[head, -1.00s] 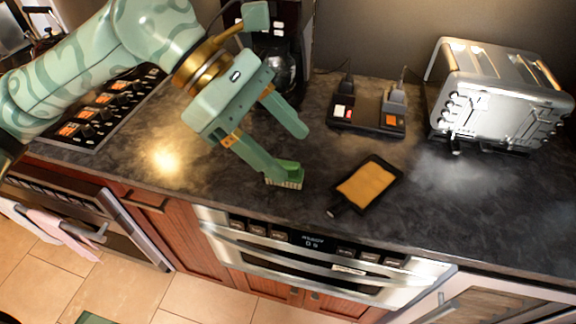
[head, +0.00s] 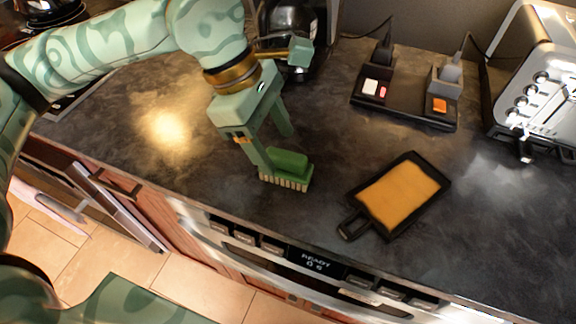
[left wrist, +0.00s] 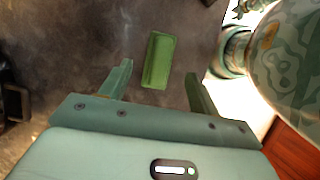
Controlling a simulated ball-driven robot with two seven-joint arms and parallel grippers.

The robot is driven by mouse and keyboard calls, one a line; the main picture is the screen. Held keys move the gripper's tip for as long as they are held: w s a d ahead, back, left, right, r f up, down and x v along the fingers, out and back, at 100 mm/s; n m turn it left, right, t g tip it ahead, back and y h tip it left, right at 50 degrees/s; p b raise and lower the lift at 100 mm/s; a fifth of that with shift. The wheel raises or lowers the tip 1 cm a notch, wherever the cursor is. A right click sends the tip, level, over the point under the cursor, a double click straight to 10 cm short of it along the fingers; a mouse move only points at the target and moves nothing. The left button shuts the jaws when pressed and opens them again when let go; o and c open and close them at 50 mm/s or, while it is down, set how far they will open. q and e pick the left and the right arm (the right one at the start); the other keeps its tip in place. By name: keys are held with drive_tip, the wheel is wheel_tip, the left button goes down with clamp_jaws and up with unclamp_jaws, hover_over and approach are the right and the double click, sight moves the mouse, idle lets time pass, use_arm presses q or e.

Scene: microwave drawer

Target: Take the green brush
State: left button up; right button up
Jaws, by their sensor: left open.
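The green brush (head: 288,168) lies on the dark countertop near its front edge, with pale bristles facing down. In the left wrist view the brush (left wrist: 158,60) shows its green back, ahead of and between the two fingers. My left gripper (head: 278,150) is open, with its fingers pointing down just behind and left of the brush. It also shows in the left wrist view (left wrist: 158,80), with nothing between the finger pads. In the head view one finger is close to the brush's left end; I cannot tell whether they touch. My right gripper is not seen.
A black pan with an orange slab (head: 400,195) lies right of the brush. A black charging dock (head: 405,98) stands behind it, and a silver toaster (head: 540,85) at the right. A coffee maker (head: 290,25) stands behind my left gripper. Counter left of the brush is clear.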

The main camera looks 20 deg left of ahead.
sight(283, 154)
use_arm(q)
drive_tip(key=shift+d+f, duration=0.3)
drive_tip(key=shift+f, duration=0.35)
drive_tip(key=b+x, duration=0.2)
drive_tip(key=x, duration=0.2)
drive_tip(key=shift+w+d+f, duration=0.15)
drive_tip(key=shift+d+f, duration=0.1)
drive_tip(key=shift+f, duration=0.1)
drive_tip(key=shift+c, duration=0.3)
drive_tip(key=c, duration=1)
